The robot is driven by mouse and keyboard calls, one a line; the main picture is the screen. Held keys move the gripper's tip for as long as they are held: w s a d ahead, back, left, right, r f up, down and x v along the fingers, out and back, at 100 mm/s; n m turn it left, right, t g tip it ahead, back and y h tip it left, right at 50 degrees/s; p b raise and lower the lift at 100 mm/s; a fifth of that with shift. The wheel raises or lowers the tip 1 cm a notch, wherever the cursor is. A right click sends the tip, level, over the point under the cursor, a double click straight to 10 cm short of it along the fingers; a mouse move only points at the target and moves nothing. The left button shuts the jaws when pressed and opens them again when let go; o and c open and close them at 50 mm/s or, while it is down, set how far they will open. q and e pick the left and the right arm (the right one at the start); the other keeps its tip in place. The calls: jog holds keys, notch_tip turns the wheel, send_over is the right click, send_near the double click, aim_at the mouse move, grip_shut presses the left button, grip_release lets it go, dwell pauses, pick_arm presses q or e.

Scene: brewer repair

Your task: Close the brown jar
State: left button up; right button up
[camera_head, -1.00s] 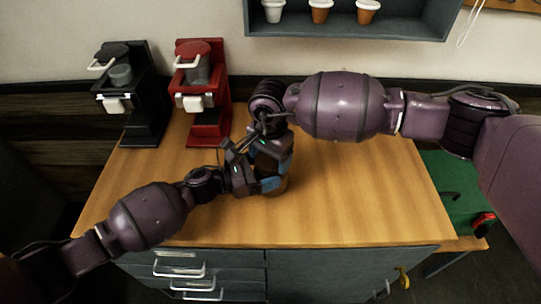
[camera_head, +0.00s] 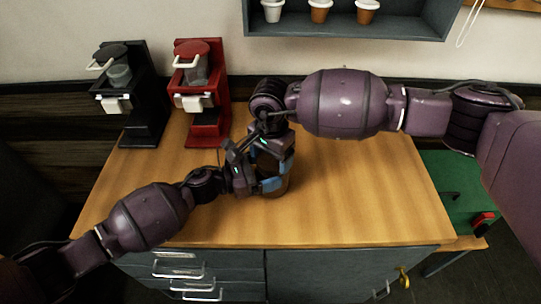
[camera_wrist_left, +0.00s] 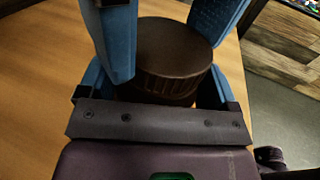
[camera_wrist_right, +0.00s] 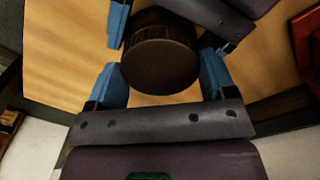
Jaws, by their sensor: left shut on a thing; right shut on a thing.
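The brown jar (camera_head: 279,188) stands upright on the wooden counter, largely hidden by both grippers. Its dark ribbed lid (camera_wrist_left: 172,50) shows in the left wrist view, on top of the jar with a little of the brown body below. The lid also shows in the right wrist view (camera_wrist_right: 158,62). My left gripper (camera_head: 268,184) comes in from the left side, shut around the jar body below the lid. My right gripper (camera_head: 276,160) reaches from above and behind, shut on the lid. I cannot tell how tightly the lid sits.
A black brewer (camera_head: 133,95) and a red brewer (camera_head: 203,95) stand at the back left of the wooden counter (camera_head: 360,200). A wall shelf (camera_head: 405,28) with several cups hangs above. The counter's right half is clear.

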pick_arm(q)
jog(key=shift+w+a+r, duration=0.1)
jog(key=shift+w+r, duration=0.2)
jog(key=shift+r, duration=0.25)
pick_arm(e)
jog(key=shift+s+d+f, duration=0.1)
jog(key=shift+d+f, duration=0.4)
jog(key=shift+f, duration=0.15)
pick_arm(q)
jog(key=shift+s, duration=0.1)
pick_arm(e)
jog(key=shift+s+f, duration=0.1)
jog(key=shift+f, duration=0.15)
jog(key=o, duration=0.6)
jog(key=shift+r, duration=0.1)
jog(key=shift+a+r, duration=0.15)
jog(key=shift+r, duration=0.5)
notch_tip(320, 180, up, 2)
jog(key=shift+r, duration=0.1)
pick_arm(q)
jog(key=shift+f, duration=0.15)
pick_arm(e)
jog(key=shift+r, duration=0.25)
pick_arm(q)
jog(key=shift+f, duration=0.1)
pick_arm(e)
jog(key=shift+a+r, duration=0.1)
jog(key=shift+a, duration=0.05)
